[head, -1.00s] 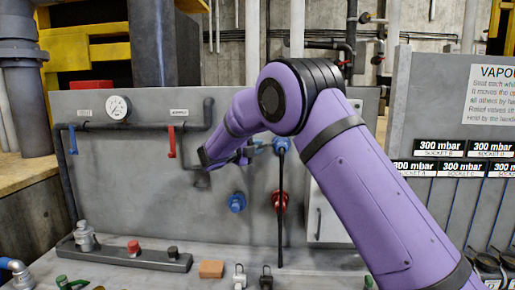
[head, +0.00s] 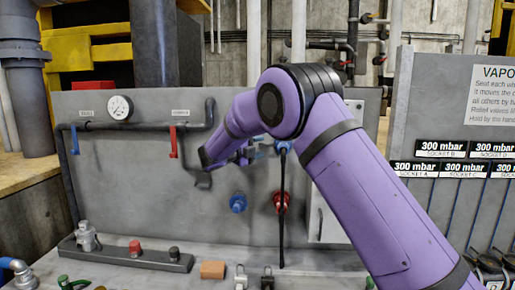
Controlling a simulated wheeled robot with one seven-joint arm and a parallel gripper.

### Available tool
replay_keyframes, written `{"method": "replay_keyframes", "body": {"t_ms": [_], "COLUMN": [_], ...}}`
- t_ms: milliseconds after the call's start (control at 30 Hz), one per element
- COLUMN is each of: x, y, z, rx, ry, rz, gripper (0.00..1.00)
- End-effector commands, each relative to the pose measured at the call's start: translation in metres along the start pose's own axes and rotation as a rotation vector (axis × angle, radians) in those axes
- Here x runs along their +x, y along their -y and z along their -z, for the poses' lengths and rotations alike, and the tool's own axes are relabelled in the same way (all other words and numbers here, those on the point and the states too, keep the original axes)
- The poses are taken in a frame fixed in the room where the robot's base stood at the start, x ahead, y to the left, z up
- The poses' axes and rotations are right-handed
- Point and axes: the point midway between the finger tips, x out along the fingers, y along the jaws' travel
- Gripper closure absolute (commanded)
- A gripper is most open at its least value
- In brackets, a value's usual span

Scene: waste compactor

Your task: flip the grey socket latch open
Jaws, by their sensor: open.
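My gripper (head: 254,153) is in front of the grey panel, at the end of my purple arm, close to the left of the upper blue socket fitting (head: 283,146). It is open; its fingertips are small, and I cannot tell whether they touch anything. A black hose (head: 282,230) hangs straight down from the upper blue fitting. A lower blue fitting (head: 238,203) and a red fitting (head: 282,202) sit lower on the panel. I cannot pick out the grey latch; it is too small or hidden by my gripper and arm.
The grey panel (head: 130,190) carries a gauge (head: 120,107), a blue lever (head: 74,139) and a red lever (head: 173,141). On the bench stand a red button (head: 135,248) and an orange block (head: 212,269). A sign board (head: 435,120) is at right.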

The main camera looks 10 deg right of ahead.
Motion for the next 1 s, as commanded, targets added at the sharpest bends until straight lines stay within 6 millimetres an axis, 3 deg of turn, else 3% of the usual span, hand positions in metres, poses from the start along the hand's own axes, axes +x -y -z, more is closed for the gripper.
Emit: {"method": "replay_keyframes", "body": {"t_ms": [167, 600, 800, 1000], "x": [-0.014, -0.09, -0.106, -0.108], "y": [0.0, 0.0, -0.001, -0.001], "z": [-0.001, -0.001, -0.001, 0.0], "rx": [0.0, 0.0, -0.001, -0.001], "ry": [0.003, 0.002, 0.002, 0.0], "rz": [0.0, 0.0, -0.001, -0.001], "gripper": [0.53, 0.53, 0.53, 0.53]}}
